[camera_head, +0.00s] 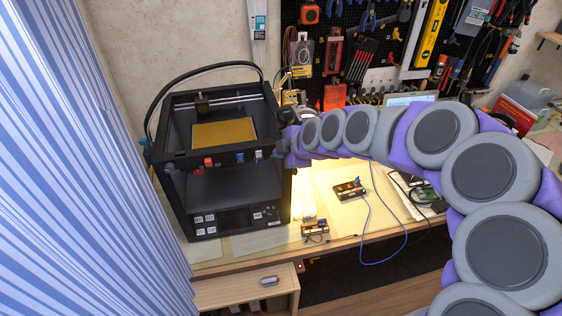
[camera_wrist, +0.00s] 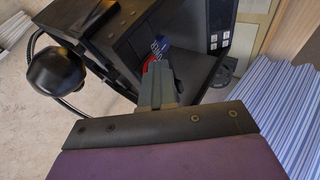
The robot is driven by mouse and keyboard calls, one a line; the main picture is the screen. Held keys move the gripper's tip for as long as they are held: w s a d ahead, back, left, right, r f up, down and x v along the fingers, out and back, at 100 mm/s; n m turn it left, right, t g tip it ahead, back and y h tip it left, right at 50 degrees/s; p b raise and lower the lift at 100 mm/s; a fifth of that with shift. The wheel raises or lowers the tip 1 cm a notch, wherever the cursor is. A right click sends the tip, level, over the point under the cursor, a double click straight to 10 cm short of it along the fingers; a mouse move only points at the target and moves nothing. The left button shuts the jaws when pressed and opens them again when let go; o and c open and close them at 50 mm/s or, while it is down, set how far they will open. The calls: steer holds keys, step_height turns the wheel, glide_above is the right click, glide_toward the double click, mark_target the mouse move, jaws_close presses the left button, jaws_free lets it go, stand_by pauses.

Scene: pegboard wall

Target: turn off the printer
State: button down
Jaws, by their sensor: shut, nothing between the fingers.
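The black 3D printer (camera_head: 180,125) stands on the wooden workbench at the left in the head view, with a tan plate in its open top and a dark display (camera_head: 235,218) low on its front. In the wrist view the printer (camera_wrist: 200,50) appears turned, its labelled front panel at upper right. My gripper (camera_wrist: 158,68) is shut and empty. Its fingertips overlap small red and blue parts by the printer; I cannot tell whether they touch. In the head view my arm reaches the printer's upper right side, where the fingers cannot be made out. I cannot identify a power switch.
A striped blue curtain (camera_head: 80,150) hangs at the left. Small electronics boards (camera_head: 350,188) and a blue cable (camera_head: 367,228) lie right of the printer. A pegboard of tools (camera_head: 375,45) is behind.

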steer(key=shift+w+d+t+b, duration=0.1)
steer(key=shift+t+b, duration=0.6)
steer(key=shift+b, duration=0.25)
